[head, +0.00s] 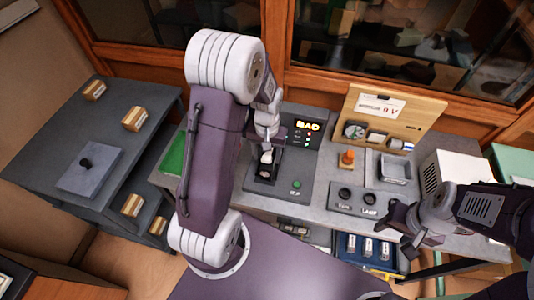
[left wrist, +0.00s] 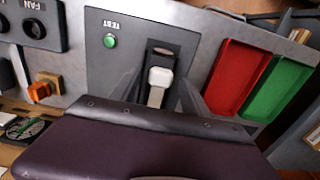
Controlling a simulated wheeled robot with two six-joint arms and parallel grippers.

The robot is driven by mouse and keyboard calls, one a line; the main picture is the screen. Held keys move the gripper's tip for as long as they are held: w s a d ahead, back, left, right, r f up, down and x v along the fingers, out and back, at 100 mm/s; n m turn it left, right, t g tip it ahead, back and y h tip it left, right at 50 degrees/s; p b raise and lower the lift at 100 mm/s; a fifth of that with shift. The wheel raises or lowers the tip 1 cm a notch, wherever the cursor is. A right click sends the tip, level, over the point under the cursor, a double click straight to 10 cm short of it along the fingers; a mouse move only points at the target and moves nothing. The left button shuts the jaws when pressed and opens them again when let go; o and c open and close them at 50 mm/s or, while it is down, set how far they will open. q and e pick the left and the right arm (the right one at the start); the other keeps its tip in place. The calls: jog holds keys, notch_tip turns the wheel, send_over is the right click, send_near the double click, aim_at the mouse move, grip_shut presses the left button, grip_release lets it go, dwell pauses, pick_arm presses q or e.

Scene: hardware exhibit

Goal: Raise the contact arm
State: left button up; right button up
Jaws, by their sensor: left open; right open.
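The tester panel (head: 312,133) stands on the grey bench with a lit "BAD" display and a green button. A pale, white-tipped piece, seemingly the contact arm (head: 266,157), sits in the panel's black slot; it also shows in the left wrist view (left wrist: 159,77). My left gripper (head: 268,148) is over the slot, open. In the left wrist view its fingers (left wrist: 160,98) lie on either side of the pale piece; I cannot tell whether they touch it. My right gripper (head: 403,228) is open and empty near the bench's front right.
A FAN/LAMP knob panel (head: 357,200), an orange knob (head: 347,157) and a metal tray (head: 395,169) are right of the tester. A red tray (left wrist: 240,75) and a green tray (left wrist: 280,90) are beside it. A wooden 9 V board (head: 415,115) stands behind. Dark shelves with wooden blocks are left.

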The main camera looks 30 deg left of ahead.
pick_arm(q)
grip_shut()
dwell(1.3)
